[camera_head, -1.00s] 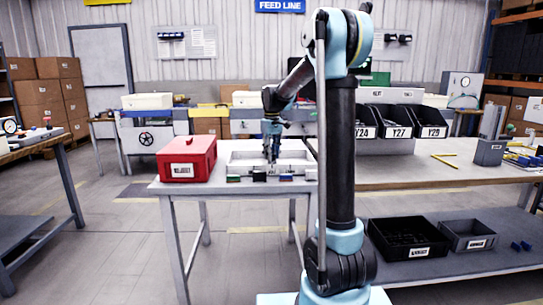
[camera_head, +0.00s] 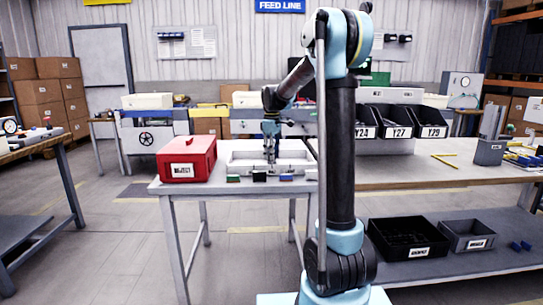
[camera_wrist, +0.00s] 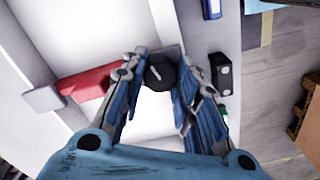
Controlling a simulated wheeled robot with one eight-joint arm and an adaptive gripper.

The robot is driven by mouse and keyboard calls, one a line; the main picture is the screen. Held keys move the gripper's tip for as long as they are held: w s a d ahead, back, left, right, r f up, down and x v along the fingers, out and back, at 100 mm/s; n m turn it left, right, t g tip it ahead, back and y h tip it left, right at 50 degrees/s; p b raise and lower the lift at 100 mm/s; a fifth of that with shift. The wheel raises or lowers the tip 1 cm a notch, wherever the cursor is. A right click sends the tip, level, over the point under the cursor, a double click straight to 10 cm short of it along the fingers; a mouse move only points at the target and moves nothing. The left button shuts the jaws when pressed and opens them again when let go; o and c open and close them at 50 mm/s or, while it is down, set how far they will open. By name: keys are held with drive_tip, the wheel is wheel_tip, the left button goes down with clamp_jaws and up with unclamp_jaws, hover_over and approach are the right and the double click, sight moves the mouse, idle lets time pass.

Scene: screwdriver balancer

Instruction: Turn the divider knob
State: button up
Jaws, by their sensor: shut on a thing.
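The divider knob (camera_wrist: 163,75) is dark, many-sided, with a small pale mark, and shows in the wrist view between my fingertips. My gripper (camera_wrist: 157,73) is shut on it, one finger on each side. A red bar (camera_wrist: 88,82) runs leftward from near the knob to a grey end piece, across the white tray (camera_wrist: 92,28). In the head view my gripper (camera_head: 271,158) reaches down into the white tray (camera_head: 238,160) on the small table; the knob is too small to make out there.
A red box labelled REJECT (camera_head: 187,160) stands left of the tray. Small green (camera_head: 233,178), black (camera_head: 259,176) and blue (camera_head: 286,177) blocks line the tray's front. A larger workbench (camera_head: 400,172) with black bins stands at right.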

drive_tip(key=shift+w, duration=0.1)
drive_tip(key=o, duration=1.1)
drive_tip(key=shift+c, duration=0.2)
drive_tip(key=shift+r, duration=0.1)
wheel_tip(320, 180, up, 12)
